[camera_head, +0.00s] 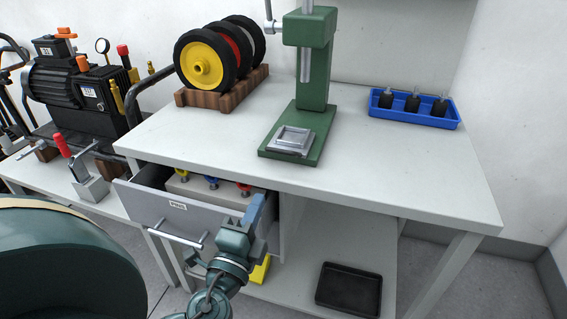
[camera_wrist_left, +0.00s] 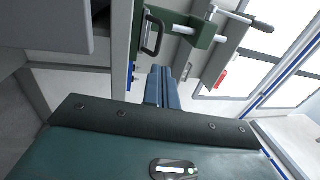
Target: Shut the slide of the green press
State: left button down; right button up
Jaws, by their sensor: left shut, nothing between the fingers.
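The green press (camera_head: 314,75) stands on the grey bench top, its column upright at the back of its base. A square grey metal frame (camera_head: 291,140) lies on the front of the green base; I take it for the slide, though how far it is out is unclear. The press also shows sideways in the left wrist view (camera_wrist_left: 200,33). My left gripper (camera_head: 261,205) is shut and empty, in front of the bench edge and over the right side of the open drawer, apart from the press. Its blue fingers show in the left wrist view (camera_wrist_left: 163,75). My right gripper is out of view.
An open drawer (camera_head: 160,212) with yellow, blue and red ringed pieces sticks out below the bench top (camera_head: 400,165). A wheel rack (camera_head: 225,92) is left of the press; a blue tray (camera_head: 415,116) is right. A black tray (camera_head: 349,290) sits on the lower shelf.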

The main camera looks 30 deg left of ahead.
pick_arm(q)
jog(key=p, duration=0.3)
send_near(281, 153)
jog(key=x, duration=0.5)
jog(key=shift+w+a+r, duration=0.15)
jog(key=shift+w+a, duration=0.2)
jog(key=shift+w, duration=0.55)
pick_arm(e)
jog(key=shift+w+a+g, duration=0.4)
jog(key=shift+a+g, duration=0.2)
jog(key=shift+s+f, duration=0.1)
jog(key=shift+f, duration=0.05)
pick_arm(q)
jog(key=x, duration=0.2)
jog(key=b+x, duration=0.1)
jog(key=shift+w+f, duration=0.2)
jog(key=shift+f, duration=0.15)
jog(key=shift+w+a, duration=0.1)
jog(key=shift+w, duration=0.1)
jog(key=shift+r, duration=0.1)
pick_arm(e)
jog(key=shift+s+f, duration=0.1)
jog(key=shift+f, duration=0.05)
